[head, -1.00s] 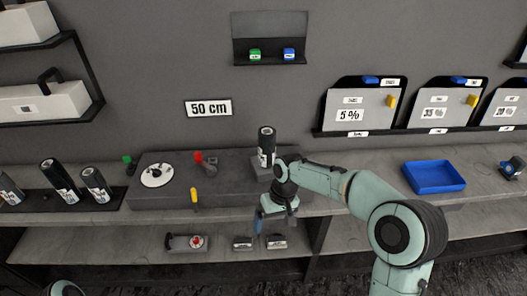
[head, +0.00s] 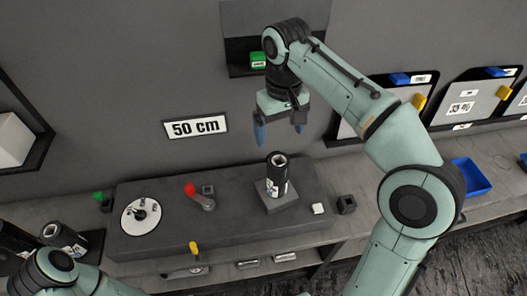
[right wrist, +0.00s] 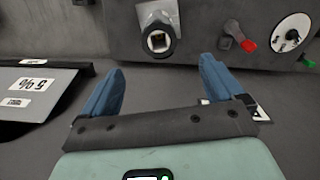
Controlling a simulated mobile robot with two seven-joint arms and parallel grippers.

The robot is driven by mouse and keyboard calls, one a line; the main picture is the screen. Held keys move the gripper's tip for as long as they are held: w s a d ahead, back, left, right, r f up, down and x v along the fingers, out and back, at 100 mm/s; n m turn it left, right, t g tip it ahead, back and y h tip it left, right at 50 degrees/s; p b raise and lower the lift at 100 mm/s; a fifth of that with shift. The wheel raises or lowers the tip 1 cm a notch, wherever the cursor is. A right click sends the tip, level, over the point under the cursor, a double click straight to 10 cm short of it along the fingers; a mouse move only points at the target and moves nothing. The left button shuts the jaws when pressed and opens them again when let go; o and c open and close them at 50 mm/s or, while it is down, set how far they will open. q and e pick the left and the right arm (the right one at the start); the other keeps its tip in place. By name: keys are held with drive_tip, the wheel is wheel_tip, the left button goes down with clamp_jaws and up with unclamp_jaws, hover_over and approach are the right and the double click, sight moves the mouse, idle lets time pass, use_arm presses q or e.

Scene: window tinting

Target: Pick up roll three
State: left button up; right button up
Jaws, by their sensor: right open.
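A black roll with a white label (head: 277,173) stands upright on a small grey block on the dark bench unit. In the right wrist view its hollow end (right wrist: 159,40) shows just beyond the fingertips. My right gripper (head: 280,130) is open and empty, above the roll and apart from it; its two blue fingers also show in the right wrist view (right wrist: 160,66). I cannot read which roll is number three. My left gripper is out of view.
The dark unit (head: 140,240) carries a white dial (head: 141,215), a red-knobbed lever (head: 200,197), a yellow knob (head: 195,247) and a white cube (head: 318,208). A blue tray (head: 470,177) lies at right. A "50 cm" sign (head: 195,127) hangs behind.

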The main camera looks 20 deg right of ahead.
hover_over(279, 164)
drive_tip(key=s+a, duration=0.1)
drive_tip(key=s, duration=0.1)
wheel_tip(279, 164, down, 7)
drive_tip(key=shift+w+f+b, duration=0.1)
drive_tip(key=shift+f+b, duration=0.05)
drive_tip(key=shift+b, duration=0.3)
drive_tip(key=shift+w+d+f+b, duration=0.1)
drive_tip(key=shift+f+b, duration=0.05)
drive_tip(key=shift+f, duration=1.35)
drive_tip(key=shift+w+f+b, duration=0.1)
drive_tip(key=shift+f+b, duration=0.05)
drive_tip(key=shift+f, duration=1.35)
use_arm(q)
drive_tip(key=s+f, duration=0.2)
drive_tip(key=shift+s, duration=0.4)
use_arm(e)
drive_tip(key=shift+c, duration=0.2)
drive_tip(key=c, duration=1.5)
drive_tip(key=shift+r, duration=0.1)
drive_tip(key=shift+c, duration=0.9)
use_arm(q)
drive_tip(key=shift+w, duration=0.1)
use_arm(e)
drive_tip(key=shift+r, duration=0.1)
